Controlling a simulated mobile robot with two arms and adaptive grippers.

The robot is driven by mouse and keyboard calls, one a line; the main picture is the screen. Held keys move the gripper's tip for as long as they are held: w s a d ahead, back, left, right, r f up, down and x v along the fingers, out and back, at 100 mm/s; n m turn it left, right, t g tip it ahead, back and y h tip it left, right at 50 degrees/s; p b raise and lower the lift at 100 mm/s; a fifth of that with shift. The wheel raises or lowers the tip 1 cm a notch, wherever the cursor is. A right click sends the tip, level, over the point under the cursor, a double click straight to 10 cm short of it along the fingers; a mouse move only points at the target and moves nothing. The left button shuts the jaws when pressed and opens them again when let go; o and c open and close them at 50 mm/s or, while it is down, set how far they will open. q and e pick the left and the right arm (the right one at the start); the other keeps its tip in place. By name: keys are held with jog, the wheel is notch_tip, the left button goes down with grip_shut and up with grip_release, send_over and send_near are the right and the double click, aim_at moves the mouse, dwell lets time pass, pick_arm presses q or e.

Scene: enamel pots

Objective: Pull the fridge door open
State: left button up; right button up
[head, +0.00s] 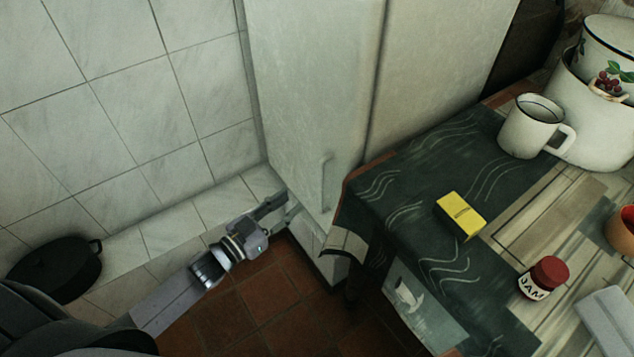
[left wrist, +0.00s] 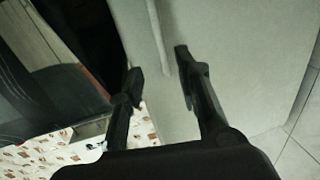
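The fridge is the tall pale cabinet at the top middle of the head view. Its door (head: 305,90) looks shut, with a slim upright handle (head: 325,185) low near its right edge. My left gripper (head: 284,207) is just left of the handle, in front of the lower door, and apart from it in the head view. In the left wrist view the gripper (left wrist: 157,62) is open, its two black fingers spread. The pale handle bar (left wrist: 158,40) runs between and beyond the fingertips; I cannot tell whether they touch it. My right gripper is not in view.
A table with a dark patterned cloth (head: 400,185) stands close right of the fridge, bearing a yellow box (head: 461,215), a jam jar (head: 542,278), a white mug (head: 531,125) and enamel pots (head: 590,110). A black pot (head: 55,270) is at the left. Tiled floor (head: 255,310) lies below.

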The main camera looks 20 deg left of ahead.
pick_arm(q)
jog(key=x, duration=1)
jog(key=shift+w+b, duration=0.25)
jog(key=shift+b, duration=0.2)
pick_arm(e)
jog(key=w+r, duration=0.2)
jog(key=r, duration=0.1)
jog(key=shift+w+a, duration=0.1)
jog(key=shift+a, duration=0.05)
pick_arm(q)
jog(key=shift+c, duration=0.5)
grip_shut()
jog(key=shift+f, duration=0.1)
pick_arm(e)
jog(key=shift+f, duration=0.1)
